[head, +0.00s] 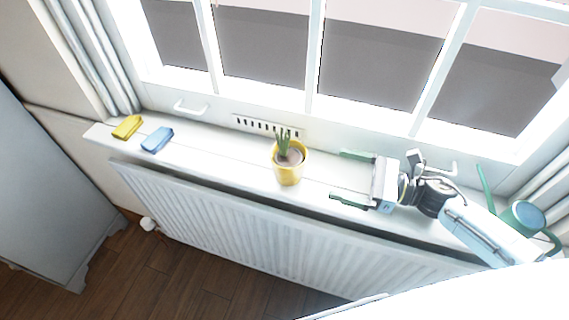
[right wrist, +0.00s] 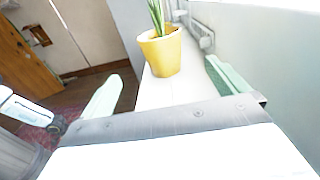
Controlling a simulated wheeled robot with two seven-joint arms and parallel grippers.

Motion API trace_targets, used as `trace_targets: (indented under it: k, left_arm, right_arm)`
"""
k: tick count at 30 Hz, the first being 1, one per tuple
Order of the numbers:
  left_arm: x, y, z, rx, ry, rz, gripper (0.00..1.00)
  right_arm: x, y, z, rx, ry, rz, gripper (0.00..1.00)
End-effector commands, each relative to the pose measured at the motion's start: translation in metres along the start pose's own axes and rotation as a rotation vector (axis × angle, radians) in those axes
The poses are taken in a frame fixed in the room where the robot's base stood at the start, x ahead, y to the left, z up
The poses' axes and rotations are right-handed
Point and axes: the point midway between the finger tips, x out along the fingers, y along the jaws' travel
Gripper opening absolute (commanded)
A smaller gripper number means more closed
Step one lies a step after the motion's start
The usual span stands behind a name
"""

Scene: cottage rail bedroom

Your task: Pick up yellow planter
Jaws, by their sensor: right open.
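The yellow planter (head: 289,173) stands upright on the white window sill (head: 225,160), with a green plant and soil in it. It also shows in the right wrist view (right wrist: 161,55), ahead of the gripper and between the lines of its two fingers. My right gripper (head: 340,175) is open and empty over the sill, to the right of the planter. Its green fingers point left toward the planter, with a gap between them and the pot. My left gripper is not in view.
A yellow cloth-like item (head: 127,127) and a blue one (head: 157,139) lie at the sill's left end. A green watering can (head: 522,215) stands at the right end, beside my arm. A radiator (head: 250,225) is below; the window is behind.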

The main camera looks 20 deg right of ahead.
Motion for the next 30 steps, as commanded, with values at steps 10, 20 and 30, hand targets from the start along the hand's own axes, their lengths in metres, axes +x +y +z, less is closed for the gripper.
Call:
trace_targets:
  k: [10, 20, 30]
  left_arm:
    - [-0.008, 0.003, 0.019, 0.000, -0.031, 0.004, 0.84]
    - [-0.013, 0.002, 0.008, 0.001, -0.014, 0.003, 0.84]
    - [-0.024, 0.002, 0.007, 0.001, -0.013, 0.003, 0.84]
  right_arm:
    - [0.053, -0.001, 0.001, 0.000, -0.005, 0.001, 0.99]
    - [0.086, -0.001, 0.000, 0.001, -0.002, -0.001, 0.99]
    - [0.131, -0.001, 0.002, 0.001, -0.002, -0.001, 0.99]
